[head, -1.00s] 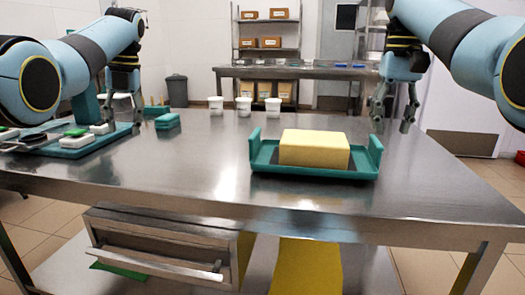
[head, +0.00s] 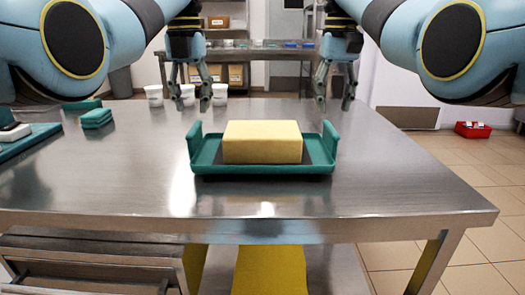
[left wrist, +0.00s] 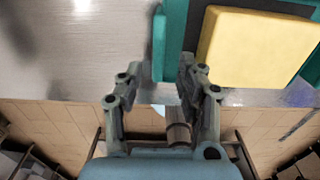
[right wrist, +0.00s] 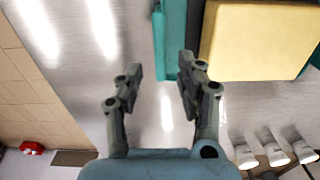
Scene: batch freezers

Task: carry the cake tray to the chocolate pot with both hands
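The teal cake tray (head: 212,157) lies flat on the steel table, with an upright handle at each end and a yellow block cake (head: 262,143) on it. My left gripper (head: 191,92) is open and empty above the tray's left end, apart from it. My right gripper (head: 335,97) is open and empty above the right end. In the left wrist view one handle (left wrist: 158,45) lines up with the gap between the open fingers (left wrist: 157,75). The right wrist view shows the other handle (right wrist: 158,42) likewise. I cannot make out a chocolate pot.
Several white tubs (head: 187,94) stand at the table's back left. Teal blocks (head: 97,118) and part of another teal tray (head: 35,136) lie at the left. The steel tabletop (head: 400,180) right of the cake tray is clear. A red box (head: 472,130) is on the floor at right.

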